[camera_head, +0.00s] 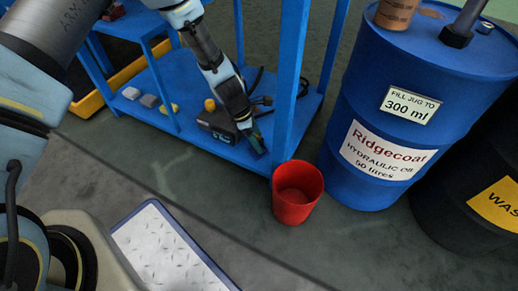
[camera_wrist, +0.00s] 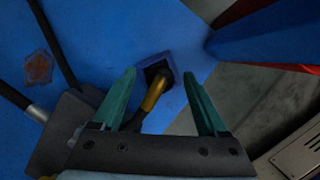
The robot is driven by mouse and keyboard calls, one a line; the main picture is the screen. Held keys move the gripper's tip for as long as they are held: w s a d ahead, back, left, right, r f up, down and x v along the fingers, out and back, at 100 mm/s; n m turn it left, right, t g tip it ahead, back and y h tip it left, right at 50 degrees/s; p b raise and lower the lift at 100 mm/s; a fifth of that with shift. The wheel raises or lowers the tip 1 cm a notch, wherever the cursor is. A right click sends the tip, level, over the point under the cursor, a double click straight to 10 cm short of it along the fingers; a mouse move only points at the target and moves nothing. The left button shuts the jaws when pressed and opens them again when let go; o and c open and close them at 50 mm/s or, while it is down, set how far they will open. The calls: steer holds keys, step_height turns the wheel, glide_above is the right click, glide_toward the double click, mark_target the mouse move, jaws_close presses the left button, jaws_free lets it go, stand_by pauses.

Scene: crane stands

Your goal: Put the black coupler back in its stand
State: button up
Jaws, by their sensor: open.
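My gripper (camera_head: 254,143) reaches down to the lower blue shelf, close to its front corner post. In the wrist view, its two teal fingers (camera_wrist: 163,92) are open and spread apart. A curved brass-coloured piece (camera_wrist: 153,94) lies between them, with clear gaps to both fingers. Its upper end meets a dark square opening in a small blue block on the shelf, which looks like the stand (camera_wrist: 170,58). I cannot tell for sure whether the dark part there is the black coupler or just the opening. The gripper hides the lower end of the brass piece.
A black box (camera_head: 212,124) and dark cables lie on the shelf beside my gripper. The blue post (camera_head: 289,85) stands close on the right. The floor in front is mostly clear.

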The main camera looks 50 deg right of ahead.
mark_target(256, 136)
steer(key=shift+r, duration=0.1)
steer(key=p+v, duration=0.4)
steer(key=v, duration=0.1)
steer(key=shift+s, duration=0.1)
stand_by(0.4)
steer(key=p+v, duration=0.4)
steer(key=v, duration=0.6)
steer(key=shift+a+r, duration=0.15)
steer(key=shift+r, duration=0.2)
steer(key=shift+w, duration=0.2)
